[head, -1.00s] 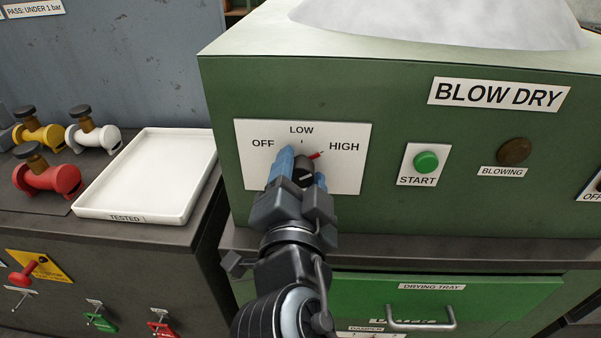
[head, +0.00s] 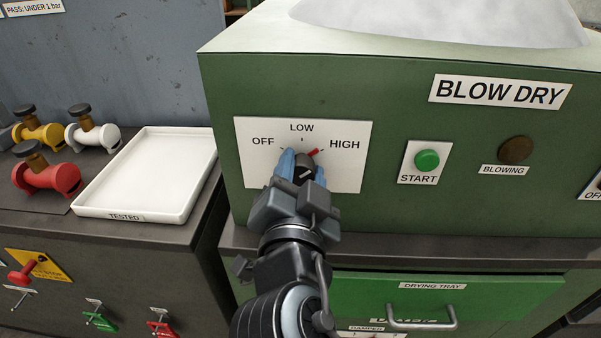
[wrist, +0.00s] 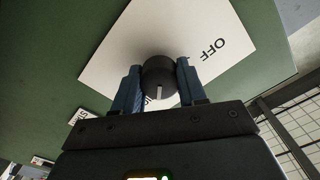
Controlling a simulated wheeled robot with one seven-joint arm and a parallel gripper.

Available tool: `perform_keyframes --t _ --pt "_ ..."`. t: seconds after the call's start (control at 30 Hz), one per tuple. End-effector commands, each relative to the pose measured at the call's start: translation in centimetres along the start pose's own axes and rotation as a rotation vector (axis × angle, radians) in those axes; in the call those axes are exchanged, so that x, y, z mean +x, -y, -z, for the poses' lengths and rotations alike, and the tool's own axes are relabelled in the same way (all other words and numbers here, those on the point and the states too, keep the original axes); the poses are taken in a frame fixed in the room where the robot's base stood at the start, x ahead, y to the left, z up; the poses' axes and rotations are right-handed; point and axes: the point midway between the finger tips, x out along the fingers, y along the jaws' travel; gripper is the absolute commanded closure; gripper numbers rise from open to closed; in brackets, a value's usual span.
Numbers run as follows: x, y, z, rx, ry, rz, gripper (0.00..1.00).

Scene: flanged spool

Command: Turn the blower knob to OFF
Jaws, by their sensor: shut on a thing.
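The blower knob (head: 305,161) is dark and round, on a white plate (head: 350,178) marked OFF, LOW and HIGH on the green housing. My gripper (head: 303,168) is shut on the knob, with a blue finger on either side. In the wrist view the knob (wrist: 158,78) sits between the two fingers, with a pale line on its face. The OFF mark shows upside down there, and another mark is partly hidden behind the fingers.
A green START button (head: 427,161) and a dark BLOWING lamp (head: 514,151) are right of the plate. The DRYING TRAY drawer handle (head: 421,322) juts out below. A white TESTED tray (head: 150,175) and red, yellow and white valves stand on the left bench.

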Motion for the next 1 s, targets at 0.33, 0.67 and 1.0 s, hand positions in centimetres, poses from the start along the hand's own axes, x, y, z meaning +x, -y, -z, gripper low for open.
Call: perform_keyframes --t 0.33,0.67,1.0 --pt "0.01 0.03 -0.01 -0.317 0.000 0.000 0.89" --pt "0.01 0.09 0.08 -0.631 0.000 -0.002 0.89" --pt "0.04 0.19 0.14 -0.954 0.000 -0.001 0.89"
